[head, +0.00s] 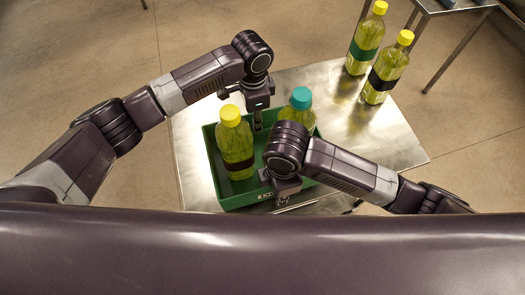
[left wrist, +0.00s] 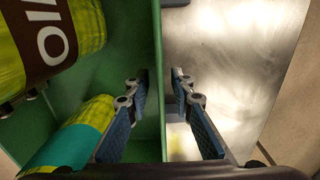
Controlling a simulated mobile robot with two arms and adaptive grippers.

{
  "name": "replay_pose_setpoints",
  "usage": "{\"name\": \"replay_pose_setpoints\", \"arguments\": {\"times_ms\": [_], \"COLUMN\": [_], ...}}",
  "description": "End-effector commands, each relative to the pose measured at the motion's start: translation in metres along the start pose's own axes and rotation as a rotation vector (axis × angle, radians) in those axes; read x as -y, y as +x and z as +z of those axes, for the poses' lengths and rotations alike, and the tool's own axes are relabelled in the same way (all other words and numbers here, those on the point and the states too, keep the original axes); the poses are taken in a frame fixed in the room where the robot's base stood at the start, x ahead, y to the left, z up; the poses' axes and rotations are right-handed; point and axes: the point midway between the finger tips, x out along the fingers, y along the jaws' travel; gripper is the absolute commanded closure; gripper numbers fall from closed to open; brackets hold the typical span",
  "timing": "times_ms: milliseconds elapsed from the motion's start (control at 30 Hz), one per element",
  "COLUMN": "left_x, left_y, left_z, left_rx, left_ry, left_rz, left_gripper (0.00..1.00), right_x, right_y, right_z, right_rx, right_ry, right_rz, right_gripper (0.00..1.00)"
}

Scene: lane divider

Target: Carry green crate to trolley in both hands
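The green crate (head: 212,165) stands on a metal table top (head: 392,145). It holds a yellow-capped bottle with a dark label (head: 236,145) and a teal-capped bottle (head: 300,105), partly hidden by my right arm. My left gripper (head: 258,122) is at the crate's far side. In the left wrist view its open fingers (left wrist: 160,110) stand on either side of the crate wall (left wrist: 157,40), with gaps showing. My right gripper (head: 283,198) is at the crate's near side. Its fingers are mostly hidden beneath its wrist. I cannot tell which metal stand is the trolley.
Two yellow-capped bottles, one with a green label (head: 365,45) and one with a dark label (head: 388,72), stand at the table's far right. Another metal-legged stand (head: 452,50) is at the upper right. The table's right part and the floor (head: 60,60) at left look clear.

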Motion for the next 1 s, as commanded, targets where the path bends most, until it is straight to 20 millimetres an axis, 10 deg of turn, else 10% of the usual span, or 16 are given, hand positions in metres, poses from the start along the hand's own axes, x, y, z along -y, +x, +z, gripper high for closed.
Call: {"name": "replay_pose_setpoints", "arguments": {"times_ms": [433,667,1000], "left_x": [0.000,0.000,0.000], "left_y": [-0.088,-0.102,-0.102], "left_z": [0.000,0.000,0.000], "left_rx": [-0.002,0.000,0.000], "left_ry": [0.001,0.000,0.000], "left_rz": [-0.002,-0.002,-0.001], "left_gripper": [0.78,0.78,0.78], "right_x": [0.000,-0.001,-0.003], "right_y": [0.000,-0.006,-0.068], "right_z": [0.000,-0.001,0.001], "right_rx": [0.000,-0.002,0.001], "right_ry": [0.000,0.000,-0.004], "right_rz": [0.000,0.002,0.007], "right_gripper": [0.78,0.78,0.78]}}
